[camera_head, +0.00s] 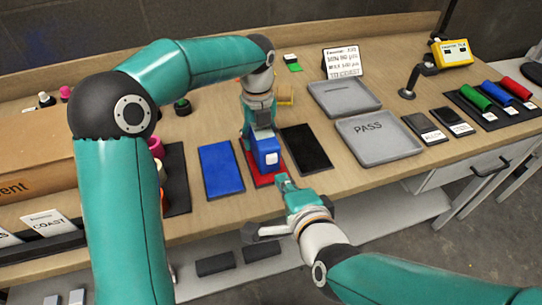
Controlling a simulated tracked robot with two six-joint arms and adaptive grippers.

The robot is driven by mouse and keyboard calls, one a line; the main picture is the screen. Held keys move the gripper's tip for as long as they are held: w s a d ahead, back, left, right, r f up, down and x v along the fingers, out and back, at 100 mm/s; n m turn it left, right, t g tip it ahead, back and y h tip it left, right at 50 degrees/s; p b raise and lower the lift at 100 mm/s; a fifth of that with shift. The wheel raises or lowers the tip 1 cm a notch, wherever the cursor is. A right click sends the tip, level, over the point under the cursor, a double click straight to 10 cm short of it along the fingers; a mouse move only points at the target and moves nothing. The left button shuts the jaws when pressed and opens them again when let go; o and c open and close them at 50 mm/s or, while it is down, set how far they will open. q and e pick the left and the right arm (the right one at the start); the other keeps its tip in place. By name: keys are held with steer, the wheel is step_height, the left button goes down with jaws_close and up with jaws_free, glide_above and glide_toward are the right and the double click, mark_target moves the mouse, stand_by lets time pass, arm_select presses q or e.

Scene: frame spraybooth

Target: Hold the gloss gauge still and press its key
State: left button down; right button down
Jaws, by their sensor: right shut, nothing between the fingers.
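The gloss gauge appears to be the blue block with a white face (267,152). It stands on a red panel (264,179) near the front of the bench. My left gripper (262,130) reaches down onto the gauge from behind and above. Its fingertips are partly hidden, so I cannot tell whether they close on the gauge. My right gripper (284,183) is shut and empty, just in front of the gauge at the panel's front edge. I cannot make out the key or any contact with it.
A blue panel (220,168) lies left of the gauge and a black panel (307,148) lies right. Two grey trays, one marked PASS (376,139), stand further right. A yellow box (452,53) and colored rolls (496,93) are at the far right. A cardboard box (40,160) stands left.

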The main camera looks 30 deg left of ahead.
arm_select(q)
steer(key=shift+s+f, duration=0.1)
steer(key=shift+f, duration=0.1)
steer(key=shift+c, duration=1.7)
jaws_free()
steer(key=shift+r, duration=0.1)
steer(key=shift+r, duration=0.1)
step_height(320, 180, up, 12)
steer(key=shift+f, duration=0.15)
